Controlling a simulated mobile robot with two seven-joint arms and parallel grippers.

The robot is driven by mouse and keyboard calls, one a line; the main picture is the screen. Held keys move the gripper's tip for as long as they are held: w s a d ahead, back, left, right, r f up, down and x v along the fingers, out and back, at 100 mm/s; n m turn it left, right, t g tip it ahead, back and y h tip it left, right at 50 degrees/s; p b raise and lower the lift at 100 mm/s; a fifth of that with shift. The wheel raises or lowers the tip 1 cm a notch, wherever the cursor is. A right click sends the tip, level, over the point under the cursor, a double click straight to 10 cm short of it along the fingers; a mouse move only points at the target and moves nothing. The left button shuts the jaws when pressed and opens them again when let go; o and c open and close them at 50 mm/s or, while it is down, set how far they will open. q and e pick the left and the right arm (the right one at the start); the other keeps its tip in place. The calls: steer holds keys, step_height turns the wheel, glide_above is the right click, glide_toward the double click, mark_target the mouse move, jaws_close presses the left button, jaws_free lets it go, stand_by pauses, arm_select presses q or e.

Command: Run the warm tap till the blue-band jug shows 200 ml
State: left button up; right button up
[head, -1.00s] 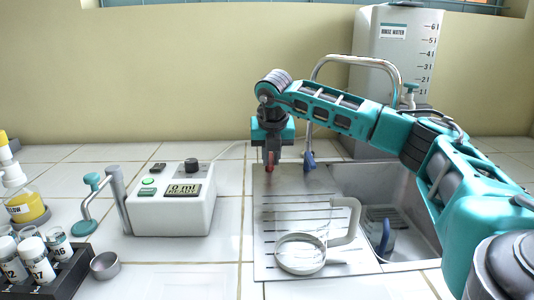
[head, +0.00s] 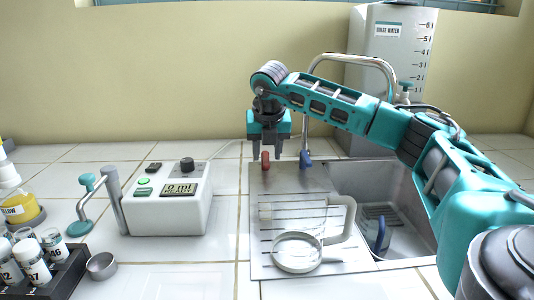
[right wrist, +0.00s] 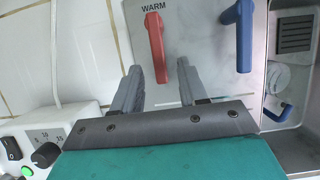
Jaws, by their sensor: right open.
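My right gripper (head: 266,156) is open and empty, pointing down at the red warm tap lever (head: 265,161). In the right wrist view the lever (right wrist: 159,48), marked WARM, has its lower end between the spread fingertips (right wrist: 162,70). I cannot tell whether they touch it. The blue lever (head: 306,160) is to its right, outside the fingers. A jug with a blue part (head: 383,233) is in the sink, partly hidden by the sink wall; it also shows in the right wrist view (right wrist: 279,112). Its level cannot be read. My left gripper is out of view.
A clear jug with a pale handle (head: 345,222) is on the ribbed drainboard (head: 262,262). A white dispenser box (head: 165,218) reading 0 ml READY stands left. The rinse water tank (head: 375,70) stands behind.

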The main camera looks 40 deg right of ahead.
steer(key=p+v, duration=0.2)
steer(key=v, duration=0.9)
steer(key=shift+r, duration=0.15)
steer(key=shift+s, duration=0.1)
